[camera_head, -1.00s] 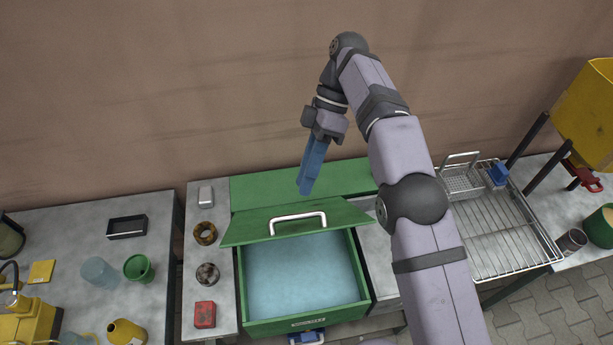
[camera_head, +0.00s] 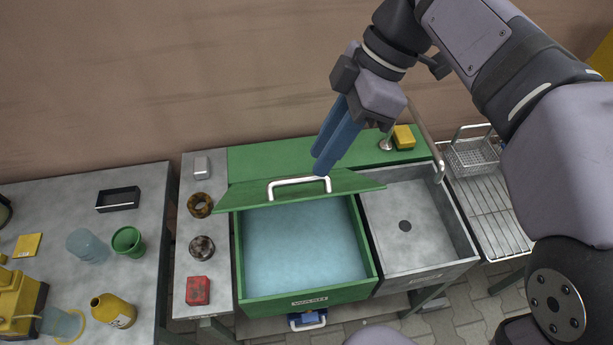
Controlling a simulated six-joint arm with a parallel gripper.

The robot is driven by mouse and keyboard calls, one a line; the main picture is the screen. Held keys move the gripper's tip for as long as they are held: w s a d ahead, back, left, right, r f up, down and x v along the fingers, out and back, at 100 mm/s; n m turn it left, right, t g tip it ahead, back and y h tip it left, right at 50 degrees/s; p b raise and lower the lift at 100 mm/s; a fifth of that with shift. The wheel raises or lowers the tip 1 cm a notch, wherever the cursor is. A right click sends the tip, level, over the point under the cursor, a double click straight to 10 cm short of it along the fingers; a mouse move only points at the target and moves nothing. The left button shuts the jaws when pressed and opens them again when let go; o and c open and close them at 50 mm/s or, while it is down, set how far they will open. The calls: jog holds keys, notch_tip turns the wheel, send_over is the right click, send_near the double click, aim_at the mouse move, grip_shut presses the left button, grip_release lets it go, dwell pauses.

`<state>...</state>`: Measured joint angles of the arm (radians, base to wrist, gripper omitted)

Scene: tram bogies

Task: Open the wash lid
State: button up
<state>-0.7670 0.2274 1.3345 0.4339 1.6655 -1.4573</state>
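The green wash lid (camera_head: 240,197) stands raised at the back of the green wash tank (camera_head: 318,299), tilted up, with its silver bar handle (camera_head: 298,181) facing me. The tank below is uncovered and shows pale blue liquid (camera_head: 300,248). My gripper (camera_head: 322,168), with two blue fingers, points down-left above the right end of the handle. A narrow gap shows between the fingers and nothing is seen held.
A grey sink (camera_head: 410,250) adjoins the tank on the right, then a wire rack (camera_head: 490,205) with a basket (camera_head: 470,157). A yellow block (camera_head: 403,137) sits on the green back ledge. Small parts, including a red block (camera_head: 198,290), line the left strip.

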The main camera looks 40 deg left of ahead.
notch_tip(320, 180, down, 6)
jog(key=f, duration=0.1)
jog(key=n+t+y, duration=0.1)
jog(key=t+y, duration=0.1)
send_near(302, 178)
jog(key=shift+p+x, duration=1.25)
jog(key=shift+x, duration=2.7)
jog(key=shift+c, duration=0.4)
grip_shut()
